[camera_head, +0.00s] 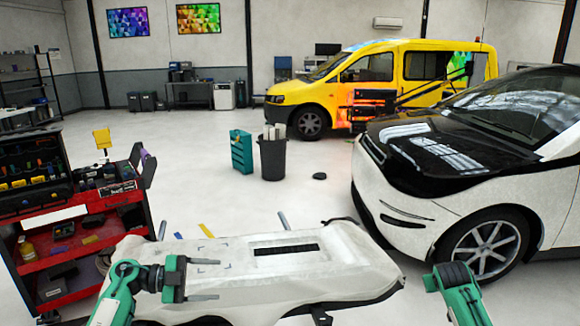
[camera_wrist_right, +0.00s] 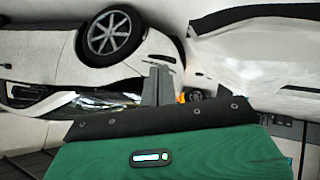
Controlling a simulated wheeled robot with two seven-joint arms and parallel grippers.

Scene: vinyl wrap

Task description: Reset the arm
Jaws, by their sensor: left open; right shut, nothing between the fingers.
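My left arm (camera_head: 120,290) is green and black and reaches in from the bottom left. Its gripper (camera_head: 206,279) is open and empty, with two grey fingers apart, in front of or over the left part of the white bumper (camera_head: 320,262). My right arm (camera_head: 462,298) shows at the bottom right, beside the bumper's right end; its fingertips are hard to make out there. In the right wrist view my right gripper (camera_wrist_right: 158,86) is shut with nothing between its fingers, and the white car (camera_wrist_right: 60,62) lies beyond it.
A red tool cart (camera_head: 75,235) stands at the left. A white car with a black hood (camera_head: 430,155) stands close at the right. A dark bin (camera_head: 272,158), a teal box (camera_head: 241,152) and a yellow van (camera_head: 375,80) are farther back. The floor between is mostly clear.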

